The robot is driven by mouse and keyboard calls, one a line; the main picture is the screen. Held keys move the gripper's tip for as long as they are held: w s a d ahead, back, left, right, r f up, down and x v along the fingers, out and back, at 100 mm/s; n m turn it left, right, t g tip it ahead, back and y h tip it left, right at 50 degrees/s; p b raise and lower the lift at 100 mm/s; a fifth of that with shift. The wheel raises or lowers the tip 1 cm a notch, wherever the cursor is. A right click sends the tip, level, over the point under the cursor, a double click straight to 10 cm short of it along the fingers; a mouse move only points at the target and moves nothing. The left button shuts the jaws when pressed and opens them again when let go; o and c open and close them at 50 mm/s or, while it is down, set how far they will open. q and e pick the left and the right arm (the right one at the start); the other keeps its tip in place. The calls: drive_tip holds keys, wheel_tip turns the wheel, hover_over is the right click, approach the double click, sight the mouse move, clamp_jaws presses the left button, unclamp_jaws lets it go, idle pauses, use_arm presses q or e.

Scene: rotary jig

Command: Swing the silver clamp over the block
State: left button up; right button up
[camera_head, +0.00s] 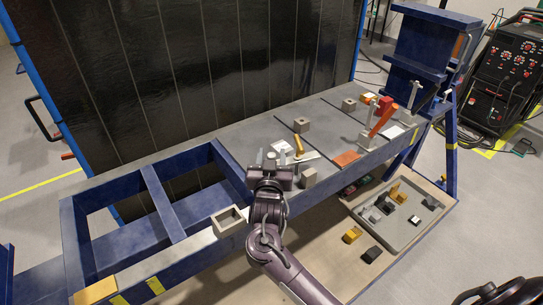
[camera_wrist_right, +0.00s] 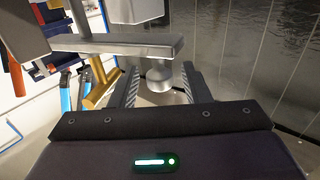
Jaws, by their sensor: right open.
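A grey block (camera_head: 309,178) sits just right of the gripper, near the front edge. My left gripper is out of view.
Another grey block (camera_head: 302,125) and an orange clamp (camera_head: 381,117) stand farther right on the bench. A hollow square block (camera_head: 228,220) sits at the front left. A grey tray (camera_head: 398,238) of small parts lies on the lower shelf. A black panel (camera_head: 200,60) rises behind.

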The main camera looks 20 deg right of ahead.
drive_tip(key=b+v, duration=0.2)
drive_tip(key=v, duration=0.5)
drive_tip(key=shift+s, duration=0.2)
drive_tip(key=shift+a, duration=0.15)
